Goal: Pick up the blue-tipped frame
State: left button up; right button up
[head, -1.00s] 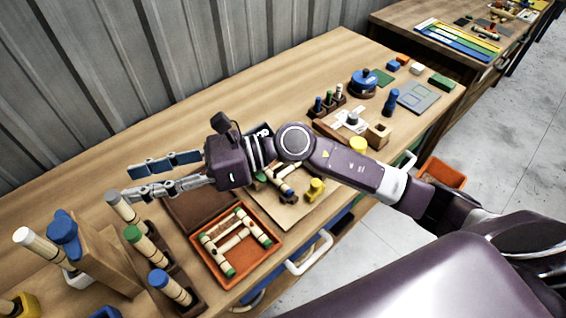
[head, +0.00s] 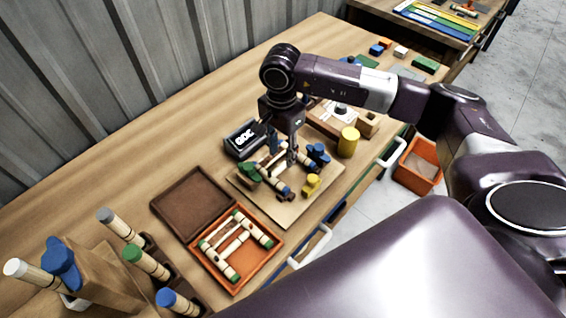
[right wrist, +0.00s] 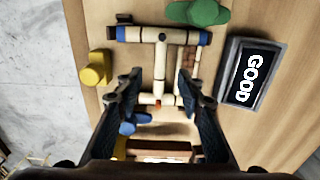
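The blue-tipped frame (right wrist: 160,60) is made of pale rattan bars with dark blue ends. It lies on the work board (head: 286,214) in the head view, where its near bar (head: 272,181) shows and my right gripper hides part of the rest. My right gripper (head: 283,152) points down over the frame. In the right wrist view its two fingers (right wrist: 158,92) are spread apart, on either side of the frame's middle bar, with gaps between. My left gripper is not in view.
Blue, green and yellow pieces stand around the frame, including a yellow block (head: 311,185). A black box reading GOOD (right wrist: 250,73) sits close by. An orange tray (head: 236,252) holds a green-tipped frame. Rattan rods stand in holders at left.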

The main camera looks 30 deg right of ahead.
aim_at(282, 165)
jog(key=shift+f+p, duration=0.4)
notch_tip(282, 165, down, 3)
jog(key=shift+s+f+p, duration=0.1)
jog(key=shift+f+p, duration=0.1)
jog(key=shift+p, duration=0.65)
jog(key=shift+f, duration=0.4)
grip_shut()
